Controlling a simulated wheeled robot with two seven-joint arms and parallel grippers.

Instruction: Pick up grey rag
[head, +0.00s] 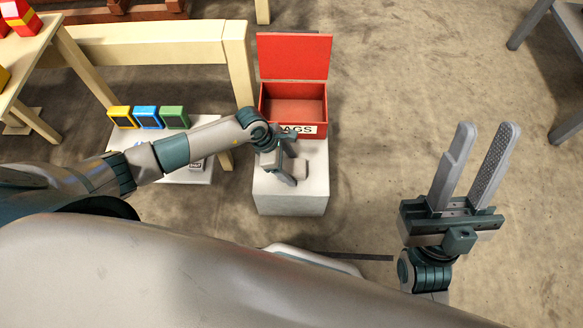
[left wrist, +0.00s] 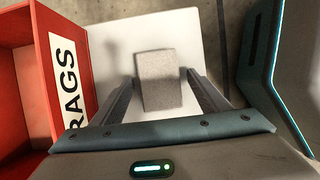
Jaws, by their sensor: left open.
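The grey rag (left wrist: 158,80) is a small folded block lying on a white stand. In the left wrist view it sits between the two open fingers of my left gripper (left wrist: 160,88), with a gap on at least the right side. In the head view the rag (head: 299,168) is partly hidden beside my left gripper (head: 290,172), which points down over the stand. My right gripper (head: 478,165) is open and empty, raised over the floor at the right.
A red open-lidded box labelled RAGS (head: 294,65) stands at the back of the white stand (head: 290,200). A low white board (head: 190,178) with yellow, blue and green framed items lies to the left. Wooden tables (head: 150,45) stand at the upper left.

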